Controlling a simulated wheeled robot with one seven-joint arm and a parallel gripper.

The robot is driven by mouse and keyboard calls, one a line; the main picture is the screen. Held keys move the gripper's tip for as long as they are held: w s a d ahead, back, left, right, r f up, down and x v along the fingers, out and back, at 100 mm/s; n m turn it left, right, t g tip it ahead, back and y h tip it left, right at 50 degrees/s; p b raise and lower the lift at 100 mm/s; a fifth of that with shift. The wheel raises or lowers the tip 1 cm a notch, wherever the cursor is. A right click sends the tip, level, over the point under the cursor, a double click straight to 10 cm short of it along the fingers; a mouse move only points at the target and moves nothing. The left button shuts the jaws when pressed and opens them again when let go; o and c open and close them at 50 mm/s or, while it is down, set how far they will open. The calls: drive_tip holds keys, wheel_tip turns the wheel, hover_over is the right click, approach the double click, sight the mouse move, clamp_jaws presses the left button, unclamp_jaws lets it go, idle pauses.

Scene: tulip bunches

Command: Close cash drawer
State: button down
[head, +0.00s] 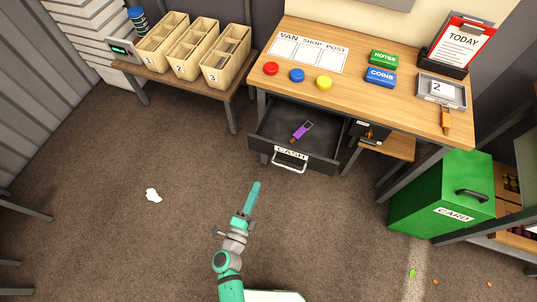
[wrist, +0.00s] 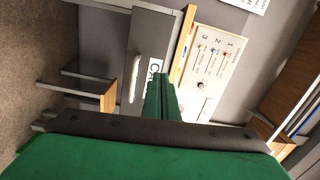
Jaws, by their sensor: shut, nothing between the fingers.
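The dark grey cash drawer (head: 262,142) is pulled out from under the wooden table, its inside showing. Its front has a white CASH label (head: 291,153) and a pale bar handle (head: 288,168). A purple tagged item (head: 302,131) lies inside it. In the wrist view the drawer front (wrist: 157,35) and handle (wrist: 136,78) show turned sideways, with the fingers partly covering the label. My gripper (head: 256,186) is shut and empty. In the head view it appears in front of the drawer, left of the handle and apart from it.
The table (head: 400,92) holds red, blue and yellow buttons, NOTES and COINS blocks and a grey tray. A small stool (head: 391,147) and a green CARD box (head: 440,195) stand to the drawer's right. A bench with wooden bins (head: 225,66) is at left. Floor before the drawer is mostly clear.

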drive_tip(key=w+f+m, duration=0.1)
drive_tip(key=w, duration=0.1)
approach(272, 147)
drive_tip(key=x, duration=0.6)
drive_tip(key=shift+w+f, duration=0.15)
drive_tip(key=shift+w, duration=0.05)
